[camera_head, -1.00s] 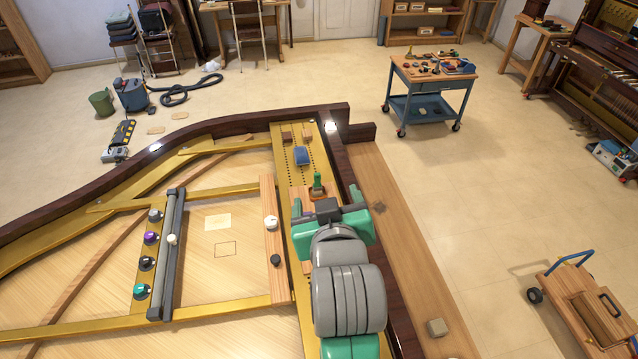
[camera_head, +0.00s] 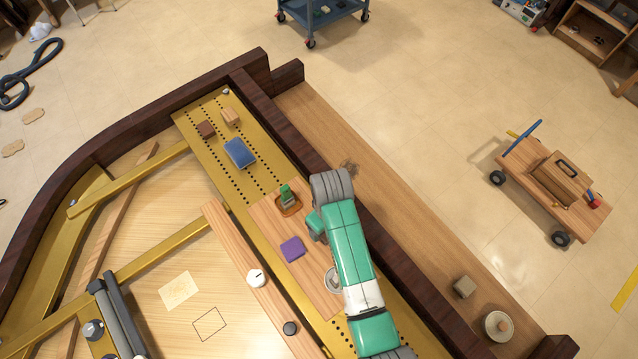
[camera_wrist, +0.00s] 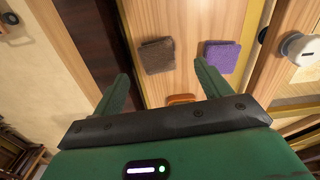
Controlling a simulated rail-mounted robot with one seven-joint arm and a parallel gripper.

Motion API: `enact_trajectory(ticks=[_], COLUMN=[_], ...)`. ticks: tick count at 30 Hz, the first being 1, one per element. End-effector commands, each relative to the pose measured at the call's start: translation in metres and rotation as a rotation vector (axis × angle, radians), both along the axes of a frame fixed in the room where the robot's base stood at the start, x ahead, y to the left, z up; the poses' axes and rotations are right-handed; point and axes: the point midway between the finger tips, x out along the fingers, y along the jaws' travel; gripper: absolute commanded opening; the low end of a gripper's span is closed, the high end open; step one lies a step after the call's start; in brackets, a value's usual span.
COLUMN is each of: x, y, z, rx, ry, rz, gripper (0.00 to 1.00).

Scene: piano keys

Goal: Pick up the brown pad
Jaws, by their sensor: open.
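The brown pad (camera_wrist: 157,55) lies flat on a light wooden board (camera_wrist: 187,22) in the wrist view. A purple pad (camera_wrist: 222,56) lies to its right on the same board, and it also shows in the head view (camera_head: 292,249). My gripper (camera_wrist: 163,72) is open and empty. In the wrist view its two green fingers stand apart, with the brown pad beyond and between their tips. In the head view my arm covers the right part of the board, and I cannot see the brown pad there.
A small orange-brown tray with a green piece (camera_head: 287,200) sits on the board near my gripper. A blue block (camera_head: 239,153) and two small wooden blocks lie farther up the gold plate. A dark raised rim (camera_head: 290,140) runs along the right. A white-topped knob (camera_head: 255,277) stands at left.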

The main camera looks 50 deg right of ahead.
Motion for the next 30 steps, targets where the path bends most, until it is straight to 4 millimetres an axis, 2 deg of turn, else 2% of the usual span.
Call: enact_trajectory(ticks=[4,8,16,24,25,30], x=[-0.001,-0.001,-0.006,-0.006,-0.006,-0.006], y=[0.000,-0.001,-0.003,-0.004,-0.004,-0.004], z=[-0.019,-0.025,-0.068,-0.074,-0.074,-0.074], rx=[0.001,0.000,0.000,-0.002,-0.002,-0.001], ry=[0.002,-0.001,0.000,-0.003,-0.003,-0.003], rz=[0.000,-0.001,0.000,0.000,0.000,0.000], gripper=[0.76,0.76,0.76,0.76,0.74,0.41])
